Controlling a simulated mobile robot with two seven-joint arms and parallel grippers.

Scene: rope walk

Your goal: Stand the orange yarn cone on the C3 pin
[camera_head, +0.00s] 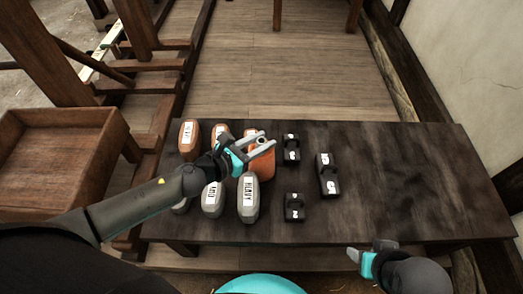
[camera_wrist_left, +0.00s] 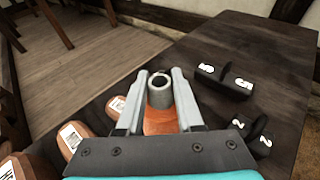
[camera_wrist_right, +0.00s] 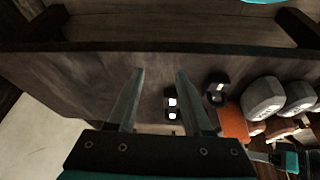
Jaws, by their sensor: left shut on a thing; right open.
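The orange yarn cone (camera_head: 262,167) is below my left gripper (camera_head: 266,142) at the table's middle left. In the left wrist view its grey tube top (camera_wrist_left: 160,91) sits between the two fingers of my left gripper (camera_wrist_left: 162,78), with the orange body (camera_wrist_left: 160,122) below. The left gripper is shut on it. It looks roughly upright; I cannot tell whether its base touches the table. My right gripper (camera_head: 366,255) is open and empty at the table's front edge; its spread fingers show in the right wrist view (camera_wrist_right: 158,75). I cannot make out a C3 pin.
Two more orange pieces (camera_head: 188,138) and several grey pieces (camera_head: 249,198) with white labels stand close around the left gripper. Black numbered blocks (camera_head: 328,176) stand to the right on the dark table (camera_head: 420,180). The table's right half is clear. A wooden box (camera_head: 55,160) is at left.

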